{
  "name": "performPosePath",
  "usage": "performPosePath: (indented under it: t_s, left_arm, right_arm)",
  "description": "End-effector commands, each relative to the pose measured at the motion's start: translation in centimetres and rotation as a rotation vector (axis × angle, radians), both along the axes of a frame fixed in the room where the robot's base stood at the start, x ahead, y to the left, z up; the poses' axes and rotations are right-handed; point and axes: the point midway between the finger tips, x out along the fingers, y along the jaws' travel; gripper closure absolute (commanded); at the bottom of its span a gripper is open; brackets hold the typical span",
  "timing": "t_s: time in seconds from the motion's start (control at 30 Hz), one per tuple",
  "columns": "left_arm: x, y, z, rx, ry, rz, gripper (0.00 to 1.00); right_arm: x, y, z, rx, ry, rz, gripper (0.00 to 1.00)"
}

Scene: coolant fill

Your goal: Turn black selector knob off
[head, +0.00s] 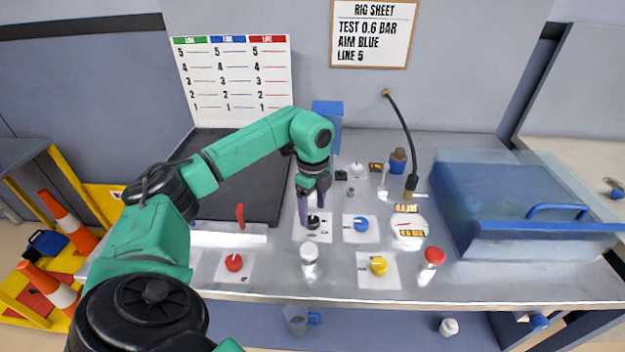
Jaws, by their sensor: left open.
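The black selector knob (313,222) sits on a white square plate (299,232) on the metal bench, left of the blue knob. My left gripper (315,217) comes down from above with its fingers pointing at the knob. It is open, with one finger on each side of the black knob. I cannot tell whether the fingers touch it. The knob's pointer direction is partly hidden and too small to read. My right gripper is not in view.
A blue knob (361,223), a yellow knob (379,266) and a red knob (234,262) are close by. A white-capped bottle (309,256) and a red-capped bottle (432,262) stand near the front edge. A clear blue-lidded box (520,205) fills the right side.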

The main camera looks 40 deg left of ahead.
Motion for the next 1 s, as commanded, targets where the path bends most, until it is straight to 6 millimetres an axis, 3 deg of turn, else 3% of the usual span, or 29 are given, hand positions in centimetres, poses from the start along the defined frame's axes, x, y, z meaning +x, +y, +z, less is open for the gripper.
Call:
performPosePath:
  t_s: [0.3,0.4,1.0]
  left_arm:
    - [0.1,0.0,9.0,0.0,-0.008,0.0,0.23]
    - [0.0,0.1,11.2,0.001,-0.005,0.002,0.23]
    - [0.0,0.1,11.7,0.001,-0.002,0.002,0.23]
  right_arm:
    - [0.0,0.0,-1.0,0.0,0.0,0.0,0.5]
    - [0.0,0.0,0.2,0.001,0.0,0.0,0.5]
    - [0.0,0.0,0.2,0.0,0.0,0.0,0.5]
